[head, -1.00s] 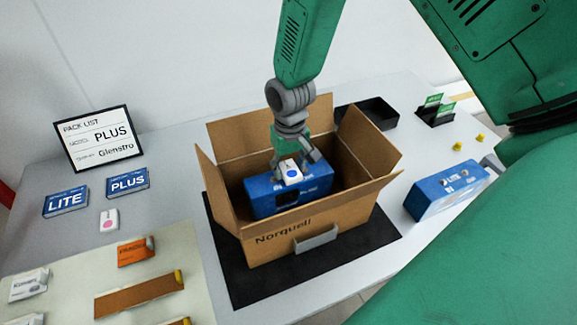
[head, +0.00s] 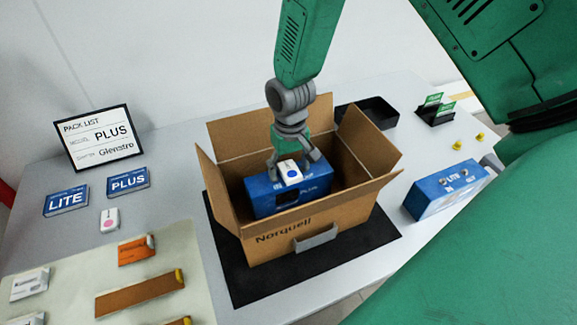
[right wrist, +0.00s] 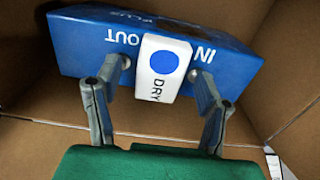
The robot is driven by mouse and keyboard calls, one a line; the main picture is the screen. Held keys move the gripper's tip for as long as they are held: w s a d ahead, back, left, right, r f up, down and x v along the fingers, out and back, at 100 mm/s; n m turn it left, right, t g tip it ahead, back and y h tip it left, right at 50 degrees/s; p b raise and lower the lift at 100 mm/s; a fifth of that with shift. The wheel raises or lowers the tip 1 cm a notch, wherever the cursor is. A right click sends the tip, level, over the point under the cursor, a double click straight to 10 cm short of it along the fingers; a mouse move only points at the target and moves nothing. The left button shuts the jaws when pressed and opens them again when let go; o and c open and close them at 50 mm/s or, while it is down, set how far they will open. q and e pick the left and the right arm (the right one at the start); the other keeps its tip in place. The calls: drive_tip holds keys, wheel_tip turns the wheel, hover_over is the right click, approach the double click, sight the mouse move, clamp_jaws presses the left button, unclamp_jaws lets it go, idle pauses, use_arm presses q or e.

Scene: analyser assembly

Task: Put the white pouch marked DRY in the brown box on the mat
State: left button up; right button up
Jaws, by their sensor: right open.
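The white pouch marked DRY (head: 288,173), with a blue dot, is inside the brown box (head: 277,244) on the black mat (head: 236,281). It lies against the blue PLUS analyser (head: 262,195), which also sits in the box; the pouch overlaps the analyser's upper edge. My right gripper (head: 294,163) reaches down into the box. In the right wrist view its fingers (right wrist: 160,88) stand apart on both sides of the pouch (right wrist: 163,68), with gaps visible, in front of the analyser (right wrist: 90,45). What lies under the pouch is hidden. My left gripper is not in view.
The box flaps stand open around my right arm. A blue LITE analyser (head: 447,190) stands right of the mat. A black tray (head: 368,112) is behind the box. The pack list sign (head: 98,138), LITE and PLUS booklets and a pink-dot pouch (head: 109,220) are at left.

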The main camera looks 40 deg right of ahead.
drive_tip(key=shift+r+p, duration=2.4)
drive_tip(key=shift+r, duration=0.5)
drive_tip(key=shift+r+p, duration=1.05)
drive_tip(key=shift+r, duration=1.95)
drive_tip(key=shift+s+f, duration=0.1)
